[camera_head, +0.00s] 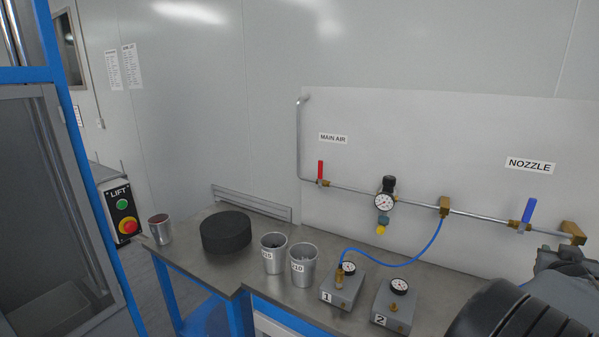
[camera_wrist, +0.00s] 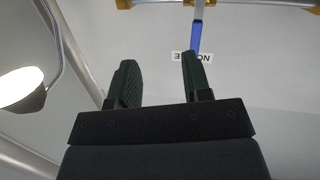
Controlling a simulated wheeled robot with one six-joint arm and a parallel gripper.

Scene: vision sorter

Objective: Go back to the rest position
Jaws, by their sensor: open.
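My gripper (camera_wrist: 158,82) shows in the wrist view with its two dark green fingers apart and nothing between them. The wrist view is upside down, with the NOZZLE label (camera_wrist: 189,56) and the blue valve handle (camera_wrist: 196,37) beyond the right finger. In the head view, part of my arm fills the lower right corner, and the fingers cannot be seen there. The blue handle (camera_head: 529,210) and the NOZZLE label (camera_head: 530,165) are on the wall above my arm.
The metal bench (camera_head: 206,268) holds a black round block (camera_head: 226,232), several metal cups and two gauge boxes, 1 (camera_head: 342,287) and 2 (camera_head: 393,306). A blue hose (camera_head: 410,262) runs from the wall pipe to box 1. The red MAIN AIR handle (camera_head: 320,170) points up. A LIFT button box (camera_head: 121,211) is at left.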

